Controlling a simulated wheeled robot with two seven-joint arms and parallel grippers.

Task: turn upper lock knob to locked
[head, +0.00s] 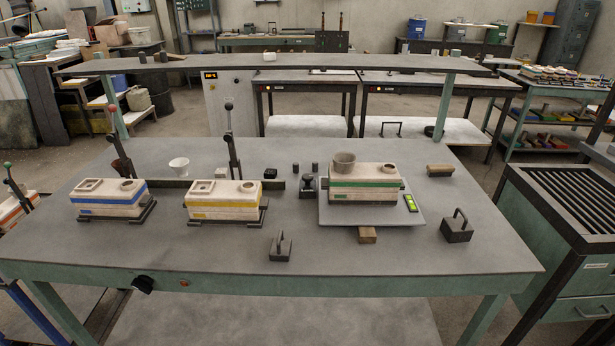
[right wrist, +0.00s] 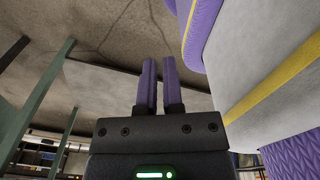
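I cannot tell for sure which part is the upper lock knob. A black knob (head: 143,284) sits on the front edge of the grey worktable (head: 340,262), left of centre, with a small reddish-brown round button (head: 184,283) to its right. Its markings and turn position are too small to read. My right gripper (right wrist: 160,62) shows in the right wrist view with two purple fingers. A narrow gap lies between them, and nothing is held. No gripper shows in the head view. My left gripper is out of view.
Block moulds with blue (head: 108,201), yellow (head: 222,216) and green (head: 365,183) stripes stand on the table. Two upright levers (head: 231,145) (head: 117,142) rise behind. Black handled weights (head: 456,227) (head: 281,247) stand nearer the front. A vented cabinet (head: 570,260) stands at right.

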